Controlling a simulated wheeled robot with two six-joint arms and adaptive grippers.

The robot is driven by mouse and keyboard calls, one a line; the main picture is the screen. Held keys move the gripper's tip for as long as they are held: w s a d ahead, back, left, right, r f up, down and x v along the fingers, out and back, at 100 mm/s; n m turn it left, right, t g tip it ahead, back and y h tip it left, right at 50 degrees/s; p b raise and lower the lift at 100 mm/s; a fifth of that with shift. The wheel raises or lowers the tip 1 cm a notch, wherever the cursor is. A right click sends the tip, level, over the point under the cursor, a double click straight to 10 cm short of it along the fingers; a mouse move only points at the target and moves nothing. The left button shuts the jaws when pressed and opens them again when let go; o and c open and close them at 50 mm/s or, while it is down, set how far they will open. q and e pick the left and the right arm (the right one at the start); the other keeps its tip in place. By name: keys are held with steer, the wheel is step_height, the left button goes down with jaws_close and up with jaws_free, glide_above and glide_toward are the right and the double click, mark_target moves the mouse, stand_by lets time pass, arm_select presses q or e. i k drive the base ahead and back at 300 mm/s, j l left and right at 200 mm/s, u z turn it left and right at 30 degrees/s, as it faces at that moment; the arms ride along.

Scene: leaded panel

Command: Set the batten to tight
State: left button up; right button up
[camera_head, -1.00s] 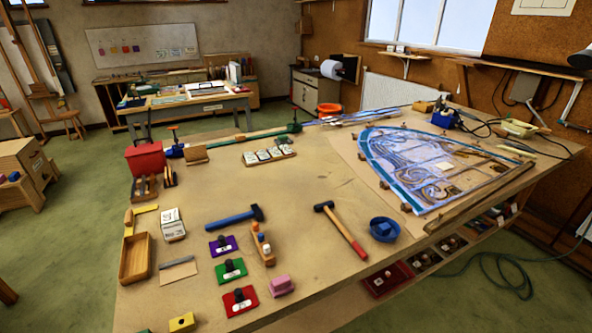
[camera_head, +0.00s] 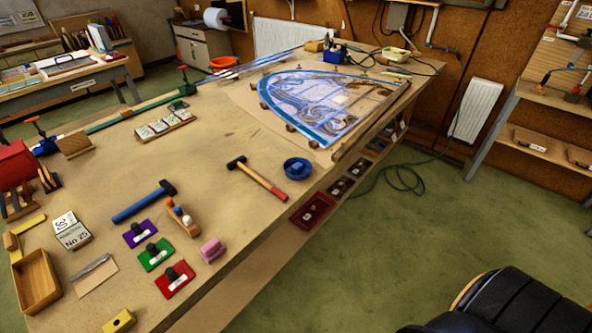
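The leaded panel (camera_head: 315,98), blue-edged with a pale patterned middle, lies flat at the far right part of the bench. A long wooden strip that looks like the batten (camera_head: 372,126) runs along the panel's right side, near the bench edge. From here I cannot tell whether it touches the panel or leaves a gap. Small brown blocks stand around the panel's curved edge. Neither of my grippers is in view.
On the bench (camera_head: 215,205) lie a red-handled hammer (camera_head: 258,178), a blue-handled hammer (camera_head: 144,202), a blue bowl (camera_head: 297,168), a pink block (camera_head: 212,250) and coloured pads. A wooden tray (camera_head: 36,282) is at left. Green floor is open at right, with a black object (camera_head: 510,303) at lower right.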

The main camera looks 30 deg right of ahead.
mark_target(335, 157)
steer(key=z, duration=1.5)
